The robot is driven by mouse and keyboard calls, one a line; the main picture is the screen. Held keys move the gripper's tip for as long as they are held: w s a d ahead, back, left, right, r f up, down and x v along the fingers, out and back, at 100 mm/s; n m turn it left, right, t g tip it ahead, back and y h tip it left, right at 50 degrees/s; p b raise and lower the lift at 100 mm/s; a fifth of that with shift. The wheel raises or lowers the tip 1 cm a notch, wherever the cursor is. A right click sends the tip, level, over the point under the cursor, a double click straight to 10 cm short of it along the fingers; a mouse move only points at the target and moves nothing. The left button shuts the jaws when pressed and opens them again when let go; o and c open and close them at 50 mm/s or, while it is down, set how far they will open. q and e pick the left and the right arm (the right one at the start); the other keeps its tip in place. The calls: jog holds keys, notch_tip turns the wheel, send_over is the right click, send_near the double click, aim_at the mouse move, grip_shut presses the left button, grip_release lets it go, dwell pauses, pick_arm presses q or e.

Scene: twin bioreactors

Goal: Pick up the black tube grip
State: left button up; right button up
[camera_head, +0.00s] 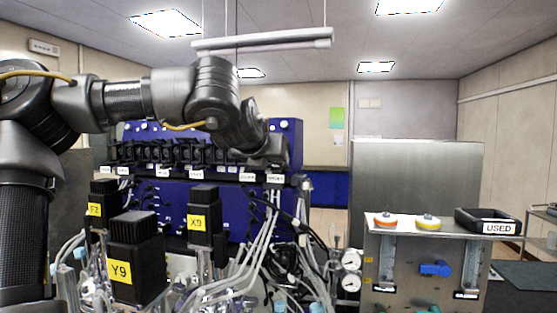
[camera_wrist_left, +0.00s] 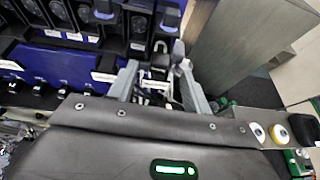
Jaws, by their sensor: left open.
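My left gripper (camera_head: 288,178) reaches in from the left, in front of the right end of the blue rack (camera_head: 295,140). In the left wrist view its two grey fingers (camera_wrist_left: 158,72) stand apart. A small dark part with a white label (camera_wrist_left: 154,85) shows between the fingers. I cannot tell for certain whether this is the black tube grip, or whether a finger touches it. In the head view the arm and gripper hide this spot. My right gripper is in neither view.
Black pump heads (camera_head: 180,152) line the rack. Black motor blocks labelled Y9 (camera_head: 135,262) and X9 (camera_head: 203,212), with pale tubes (camera_head: 262,240), crowd the front. At right, a metal stand (camera_head: 415,250) carries orange (camera_head: 385,220) and yellow (camera_head: 428,222) discs and a black USED tray (camera_head: 487,217).

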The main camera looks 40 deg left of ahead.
aim_at(276, 163)
pick_arm(q)
jog(key=p+x, duration=0.1)
jog(key=x, duration=0.3)
jog(key=shift+a, duration=0.1)
jog(key=shift+s+r, duration=0.15)
jog(key=shift+s, duration=0.05)
jog(key=shift+s+d, duration=0.1)
jog(key=shift+d, duration=0.1)
jog(key=shift+c, duration=1.1)
jog(key=c, duration=0.8)
jog(key=shift+c, duration=0.2)
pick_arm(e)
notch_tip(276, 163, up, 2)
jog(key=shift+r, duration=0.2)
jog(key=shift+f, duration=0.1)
